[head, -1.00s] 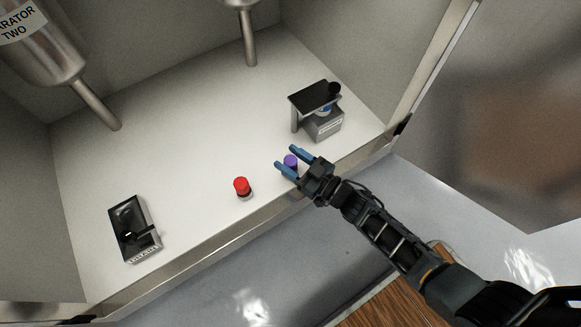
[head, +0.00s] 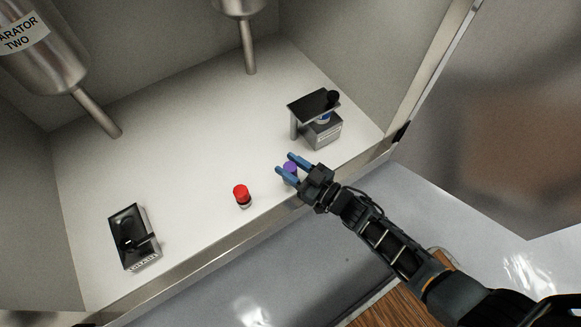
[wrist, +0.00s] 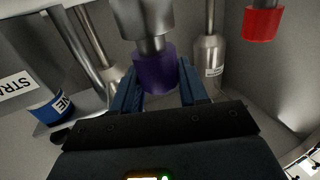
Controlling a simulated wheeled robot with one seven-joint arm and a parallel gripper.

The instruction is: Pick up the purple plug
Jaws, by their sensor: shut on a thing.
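The purple plug (head: 290,167) has a purple cap on a metal base and stands near the front edge of the white floor of the cabinet. It also shows in the wrist view (wrist: 155,75), between the blue fingers, with its metal base towards the top of the picture. My gripper (head: 284,163) has one finger on either side of the cap and is shut on it. In the head view the fingers and palm partly hide the plug. I cannot tell whether the base touches the floor.
A similar red plug (head: 242,194) stands to the left. A grey device with a black top plate (head: 314,102) stands behind to the right. A black box with a lever (head: 130,238) is at front left. Metal vessels (head: 45,55) hang above. The middle floor is clear.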

